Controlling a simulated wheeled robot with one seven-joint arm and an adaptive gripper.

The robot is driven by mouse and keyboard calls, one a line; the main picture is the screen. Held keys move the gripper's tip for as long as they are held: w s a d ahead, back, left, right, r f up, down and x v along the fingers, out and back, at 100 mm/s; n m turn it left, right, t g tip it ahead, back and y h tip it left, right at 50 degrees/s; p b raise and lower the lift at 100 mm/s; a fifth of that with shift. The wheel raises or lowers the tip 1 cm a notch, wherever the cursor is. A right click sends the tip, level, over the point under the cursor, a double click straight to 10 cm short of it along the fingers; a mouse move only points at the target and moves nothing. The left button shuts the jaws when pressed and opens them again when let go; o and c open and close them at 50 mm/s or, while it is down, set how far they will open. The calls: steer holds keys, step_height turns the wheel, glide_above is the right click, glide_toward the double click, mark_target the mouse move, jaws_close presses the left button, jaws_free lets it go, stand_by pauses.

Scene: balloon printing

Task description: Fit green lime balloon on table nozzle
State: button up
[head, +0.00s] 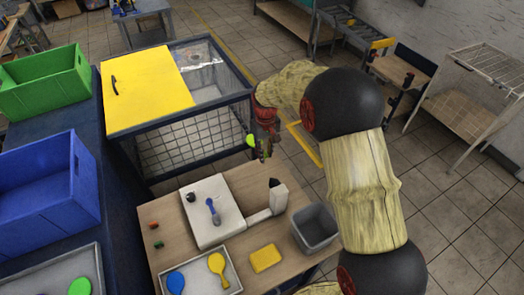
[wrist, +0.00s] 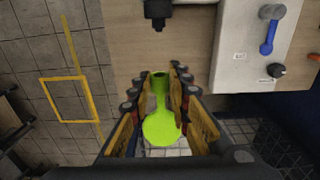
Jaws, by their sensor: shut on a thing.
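The green lime balloon (wrist: 160,124) is held between the fingers of my gripper (wrist: 158,92) in the wrist view, its round body toward the camera and its neck pointing away. In the head view, the balloon (head: 251,141) shows beside my gripper (head: 265,148), above the back edge of the table (head: 240,181). A black, nozzle-like fitting (head: 274,184) tops the white post at the table's right; it also shows at the top of the wrist view (wrist: 160,11). The balloon's neck is apart from this fitting, with a gap between them.
A white machine panel (head: 225,231) carries a blue lever-like part (head: 214,214). A tray (head: 229,288) holds blue and yellow balloons. A yellow block (head: 265,258) and grey bin (head: 316,229) stand nearby. A caged box with a yellow lid (head: 148,88) lies behind the table.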

steer(key=s+d+f+b, duration=0.1)
steer(key=s+f+b, duration=0.2)
steer(key=f, duration=0.5)
steer(key=shift+s+d+f+b, duration=0.2)
steer(key=shift+f+b, duration=0.05)
steer(key=shift+b, duration=0.5)
steer(key=shift+s+d, duration=0.25)
steer(key=shift+s, duration=0.35)
stand_by(2.8)
steer(key=shift+w+a, duration=0.25)
steer(key=shift+w, duration=0.35)
steer(key=shift+s+d+p, duration=0.25)
steer(key=shift+s+p, duration=0.05)
steer(key=shift+s, duration=0.35)
stand_by(1.8)
